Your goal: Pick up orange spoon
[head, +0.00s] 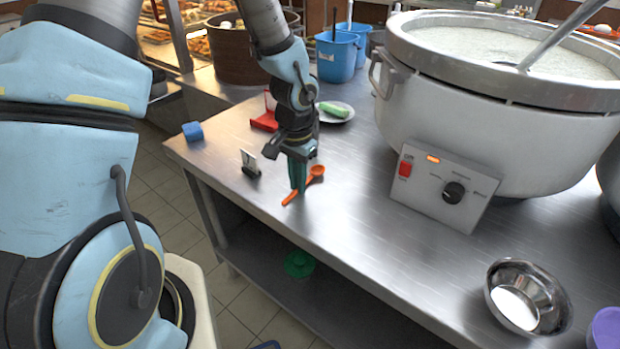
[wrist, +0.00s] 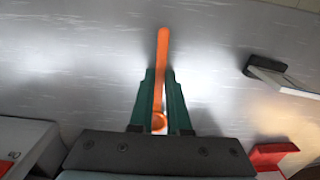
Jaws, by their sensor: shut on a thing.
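The orange spoon (head: 290,198) is at the front part of the steel counter in the head view. My gripper (head: 299,188) points down over it, its green fingers on either side of the spoon. In the wrist view the spoon's handle (wrist: 163,52) reaches out beyond the fingertips, and its bowl end lies back between the fingers. My gripper (wrist: 160,80) is shut on the spoon. I cannot tell whether the spoon is clear of the counter.
A small stand (head: 250,164) is close to the left of my gripper. A red item (head: 266,121) and a plate with a green thing (head: 335,112) are behind it. The large stockpot (head: 480,120) stands to the right. A steel bowl (head: 527,297) is at the front right.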

